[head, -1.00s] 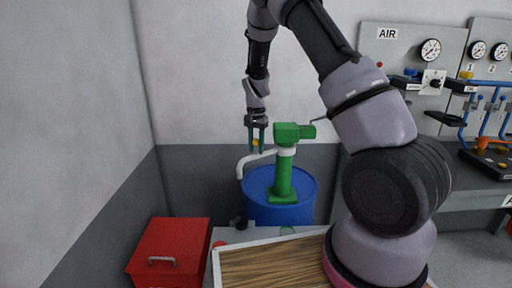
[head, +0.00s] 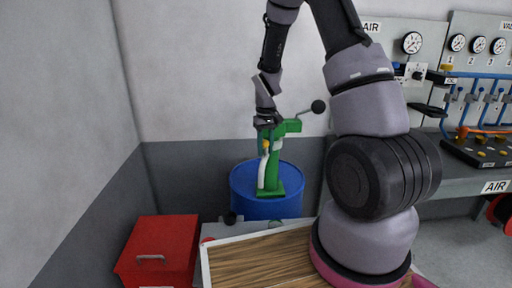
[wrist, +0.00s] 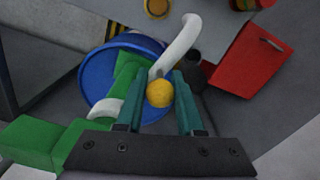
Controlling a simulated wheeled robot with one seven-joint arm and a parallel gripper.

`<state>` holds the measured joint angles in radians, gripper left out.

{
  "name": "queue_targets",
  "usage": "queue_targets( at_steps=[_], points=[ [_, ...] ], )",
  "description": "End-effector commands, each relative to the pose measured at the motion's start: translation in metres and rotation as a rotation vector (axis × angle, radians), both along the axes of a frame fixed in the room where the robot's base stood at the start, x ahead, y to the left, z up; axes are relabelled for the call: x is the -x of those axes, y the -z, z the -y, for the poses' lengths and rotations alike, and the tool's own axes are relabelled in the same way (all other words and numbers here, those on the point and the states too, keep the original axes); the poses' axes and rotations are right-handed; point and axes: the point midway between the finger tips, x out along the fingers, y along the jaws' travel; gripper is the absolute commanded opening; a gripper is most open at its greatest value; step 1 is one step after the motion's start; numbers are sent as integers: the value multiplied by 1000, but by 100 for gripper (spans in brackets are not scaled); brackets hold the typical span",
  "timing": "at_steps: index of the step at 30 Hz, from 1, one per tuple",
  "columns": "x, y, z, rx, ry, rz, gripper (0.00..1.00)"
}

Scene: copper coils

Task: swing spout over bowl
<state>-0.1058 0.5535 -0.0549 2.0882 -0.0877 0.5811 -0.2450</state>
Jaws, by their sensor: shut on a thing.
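The green pump (head: 272,172) stands on top of the blue drum (head: 240,185). Its white spout (head: 263,172) bends down in front of the pump in the head view; in the wrist view the spout (wrist: 178,47) reaches toward the top edge. A small yellow knob (wrist: 160,94) sits at the spout. My gripper (wrist: 165,78) is shut on this knob, with a teal finger on either side; in the head view my gripper (head: 267,138) is beside the pump head. A round brass-coloured thing (wrist: 157,8), perhaps the bowl, is cut off at the wrist view's top, left of the spout's end.
A red box (head: 155,252) with a handle stands at the front left. A wood-topped table (head: 262,262) is in front of the drum. A crank with a black ball (head: 318,107) sticks out right of the pump. A gauge bench (head: 470,180) is at right.

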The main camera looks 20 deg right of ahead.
Motion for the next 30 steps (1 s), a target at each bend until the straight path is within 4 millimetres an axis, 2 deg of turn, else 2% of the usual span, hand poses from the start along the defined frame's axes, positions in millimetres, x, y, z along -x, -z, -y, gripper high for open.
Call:
queue_targets(
  at_steps=[4,12,30],
  points=[
    [6,-1,16,0,-105,1,0],
    [12,0,33,0,-244,1,0],
    [13,0,42,2,-306,1,0]
  ],
)
